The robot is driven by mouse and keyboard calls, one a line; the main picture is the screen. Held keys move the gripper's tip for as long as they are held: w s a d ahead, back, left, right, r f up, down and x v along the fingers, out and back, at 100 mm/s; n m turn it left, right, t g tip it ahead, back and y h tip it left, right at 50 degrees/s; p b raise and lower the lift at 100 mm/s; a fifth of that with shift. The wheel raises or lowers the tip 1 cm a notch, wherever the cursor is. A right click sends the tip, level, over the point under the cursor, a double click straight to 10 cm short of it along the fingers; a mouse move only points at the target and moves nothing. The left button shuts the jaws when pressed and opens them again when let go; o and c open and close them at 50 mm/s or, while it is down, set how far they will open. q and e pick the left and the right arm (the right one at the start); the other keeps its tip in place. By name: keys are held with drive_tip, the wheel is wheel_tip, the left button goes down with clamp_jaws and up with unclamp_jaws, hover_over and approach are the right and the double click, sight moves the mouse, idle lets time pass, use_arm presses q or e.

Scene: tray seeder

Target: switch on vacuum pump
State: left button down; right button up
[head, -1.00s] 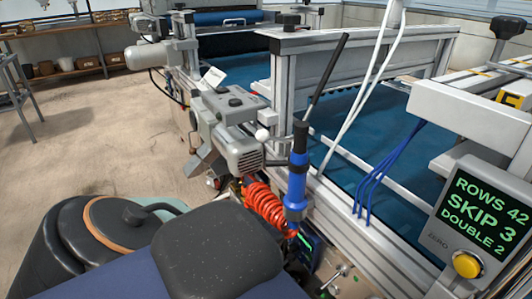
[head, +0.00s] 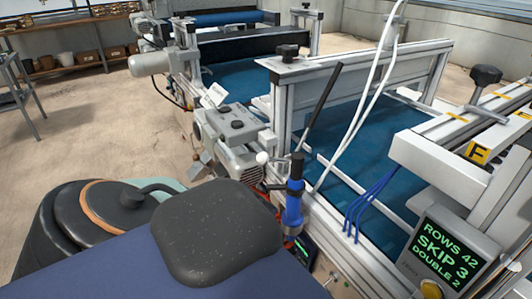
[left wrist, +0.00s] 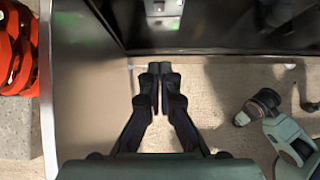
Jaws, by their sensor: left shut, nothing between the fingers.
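A grey motor-like unit (head: 228,128), which looks like the vacuum pump, sits at the machine's near side in the head view. The left fingers are hidden in the head view.
A blue-and-black handled tool (head: 292,200) stands beside the pump. A display box (head: 445,255) is at the lower right. Red-orange coils (left wrist: 12,50) lie left of a metal wall (left wrist: 48,90) in the left wrist view. Floor (head: 90,130) at left is open.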

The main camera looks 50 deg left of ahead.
use_arm(q)
drive_tip(key=shift+s+d+f+b, duration=0.2)
drive_tip(key=shift+s+f+b, duration=0.3)
drive_tip(key=shift+s, duration=0.3)
drive_tip(key=shift+s, duration=0.1)
